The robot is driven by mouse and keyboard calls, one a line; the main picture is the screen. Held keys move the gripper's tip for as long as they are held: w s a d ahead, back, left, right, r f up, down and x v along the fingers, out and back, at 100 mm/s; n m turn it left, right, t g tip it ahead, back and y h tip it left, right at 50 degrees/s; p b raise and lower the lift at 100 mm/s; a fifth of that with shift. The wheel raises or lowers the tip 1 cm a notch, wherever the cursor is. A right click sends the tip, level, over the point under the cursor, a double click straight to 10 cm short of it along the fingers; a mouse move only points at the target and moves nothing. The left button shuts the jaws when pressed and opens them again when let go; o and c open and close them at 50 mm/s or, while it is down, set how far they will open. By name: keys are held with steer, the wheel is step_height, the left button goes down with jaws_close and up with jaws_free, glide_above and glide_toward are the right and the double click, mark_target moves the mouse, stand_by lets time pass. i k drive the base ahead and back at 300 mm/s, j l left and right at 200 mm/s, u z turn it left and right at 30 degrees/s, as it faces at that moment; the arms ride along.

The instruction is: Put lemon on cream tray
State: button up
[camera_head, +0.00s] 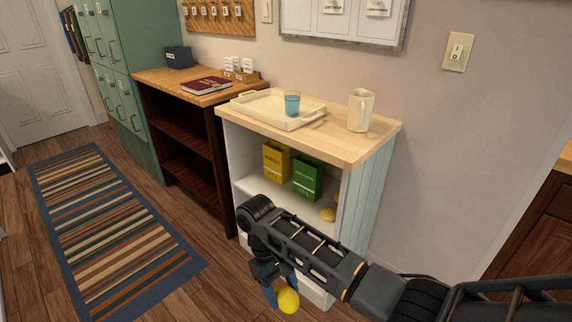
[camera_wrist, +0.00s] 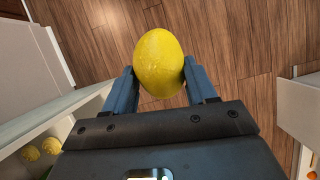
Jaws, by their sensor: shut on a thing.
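A yellow lemon (camera_head: 288,300) is held between the fingers of my gripper (camera_head: 279,290), low in front of the white shelf unit. In the wrist view my gripper (camera_wrist: 162,90) is shut on the lemon (camera_wrist: 159,62), with one blue finger on each side of it. The cream tray (camera_head: 262,112) lies on the wooden top of the shelf unit, above and behind my gripper. A blue cup (camera_head: 292,103) stands on the tray's right part; the left part looks bare.
A cream pitcher (camera_head: 360,110) stands right of the tray. A brown cabinet (camera_head: 190,140) adjoins on the left. A striped rug (camera_head: 98,230) covers open floor.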

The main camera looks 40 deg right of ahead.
mark_target(265, 105)
steer(key=i+j+z, duration=0.45)
steer(key=i+j, duration=0.15)
steer(key=i+j+z, duration=0.25)
steer(key=j, duration=0.3)
steer(key=i+j+z, duration=0.25)
steer(key=j, duration=0.2)
